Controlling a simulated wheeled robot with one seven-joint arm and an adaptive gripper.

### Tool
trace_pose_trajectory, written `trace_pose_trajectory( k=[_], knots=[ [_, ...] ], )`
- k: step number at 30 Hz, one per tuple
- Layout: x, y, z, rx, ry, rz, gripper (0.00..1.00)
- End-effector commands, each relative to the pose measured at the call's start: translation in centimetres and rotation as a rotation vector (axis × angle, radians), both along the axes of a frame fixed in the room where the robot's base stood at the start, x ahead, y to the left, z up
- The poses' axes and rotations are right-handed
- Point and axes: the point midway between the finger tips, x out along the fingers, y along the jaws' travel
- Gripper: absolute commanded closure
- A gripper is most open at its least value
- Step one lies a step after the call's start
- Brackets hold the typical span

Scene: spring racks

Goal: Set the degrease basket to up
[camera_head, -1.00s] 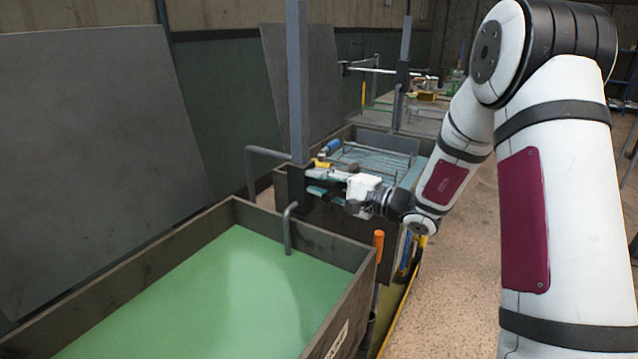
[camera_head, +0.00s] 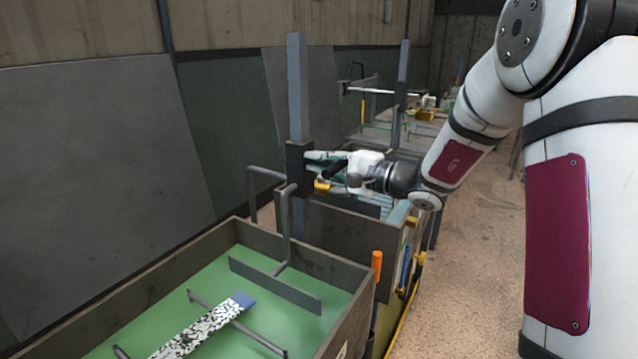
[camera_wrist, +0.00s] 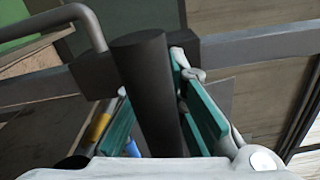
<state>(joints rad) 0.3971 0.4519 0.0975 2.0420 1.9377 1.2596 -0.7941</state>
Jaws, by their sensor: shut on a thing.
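The basket of the near tank, a grey frame (camera_head: 275,285), hangs from a bent pipe (camera_head: 286,225) joined to a dark sliding carriage (camera_head: 299,165) on an upright post (camera_head: 297,90). Its bars and a speckled piece with a blue end (camera_head: 205,325) show above the green liquid, within the tank walls. My gripper (camera_head: 328,165) is at the carriage, shut on a black round handle. In the wrist view the handle (camera_wrist: 148,90) stands between the green-padded fingers. The basket's near end is cut off by the picture edge.
The near tank (camera_head: 130,290) has dark walls, with an orange-handled tool (camera_head: 376,265) at its right corner. A second tank (camera_head: 345,235) stands behind, under my forearm. Another post (camera_head: 400,90) rises farther back. The floor at right (camera_head: 465,270) is clear.

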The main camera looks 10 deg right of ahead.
Motion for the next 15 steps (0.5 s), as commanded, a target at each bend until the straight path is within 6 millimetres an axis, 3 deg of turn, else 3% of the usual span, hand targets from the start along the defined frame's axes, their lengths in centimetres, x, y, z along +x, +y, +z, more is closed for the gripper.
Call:
trace_pose_trajectory(
  k=[1, 6, 15],
  knots=[
    [0.0, -0.1, 1.6, 0.000, -0.010, -0.003, 1.00],
    [0.0, -0.1, 4.1, 0.000, -0.009, -0.002, 1.00],
    [0.1, -0.1, 5.9, 0.001, -0.005, -0.004, 1.00]
  ],
)
